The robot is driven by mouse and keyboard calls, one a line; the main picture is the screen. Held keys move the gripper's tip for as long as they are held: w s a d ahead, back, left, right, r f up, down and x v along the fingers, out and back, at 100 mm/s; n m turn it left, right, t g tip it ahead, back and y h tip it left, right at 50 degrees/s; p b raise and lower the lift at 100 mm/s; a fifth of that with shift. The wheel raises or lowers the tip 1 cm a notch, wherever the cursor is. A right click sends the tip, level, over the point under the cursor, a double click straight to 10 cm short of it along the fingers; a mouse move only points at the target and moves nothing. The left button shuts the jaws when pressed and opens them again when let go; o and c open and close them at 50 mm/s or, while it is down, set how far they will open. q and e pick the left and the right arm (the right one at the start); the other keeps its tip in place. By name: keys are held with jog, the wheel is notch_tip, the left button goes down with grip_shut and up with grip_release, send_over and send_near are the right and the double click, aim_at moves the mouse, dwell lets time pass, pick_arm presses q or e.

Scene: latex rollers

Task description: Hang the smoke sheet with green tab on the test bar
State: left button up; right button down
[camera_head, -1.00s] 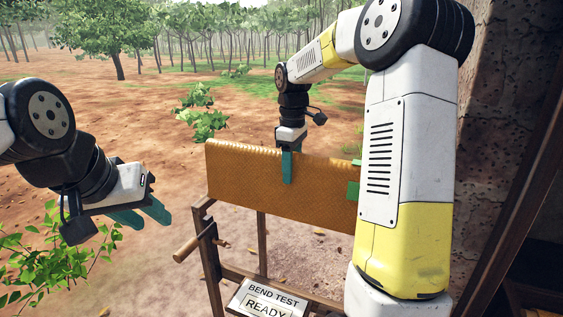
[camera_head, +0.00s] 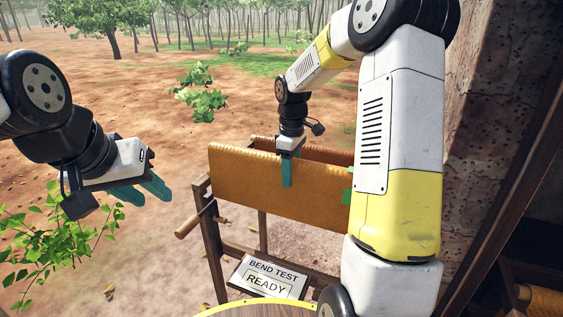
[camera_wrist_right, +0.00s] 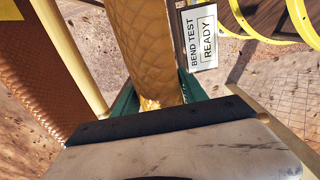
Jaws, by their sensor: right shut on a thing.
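The orange-brown textured smoke sheet (camera_head: 245,186) hangs in front of the wooden stand, with a rounded top edge. Its green tab (camera_head: 347,196) shows at the right, partly behind my right arm. My right gripper (camera_head: 287,172) is shut on the sheet's top from above. In the wrist view the sheet (camera_wrist_right: 140,45) passes between the teal fingers. The sheet covers much of the stand (camera_head: 212,255), and I cannot tell whether it rests on the test bar. My left gripper (camera_head: 140,192) is open and empty, left of the stand.
Another orange sheet (camera_head: 330,153) shows behind, and a brown one (camera_wrist_right: 30,90) in the wrist view. A "BEND TEST READY" sign (camera_head: 268,279) sits low on the stand. A yellow-rimmed round top (camera_head: 262,307) is at the bottom edge. A brick wall (camera_head: 490,110) rises right.

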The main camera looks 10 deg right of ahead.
aim_at(291, 198)
jog(key=shift+f, duration=4.5)
jog(key=c, duration=0.5)
grip_release()
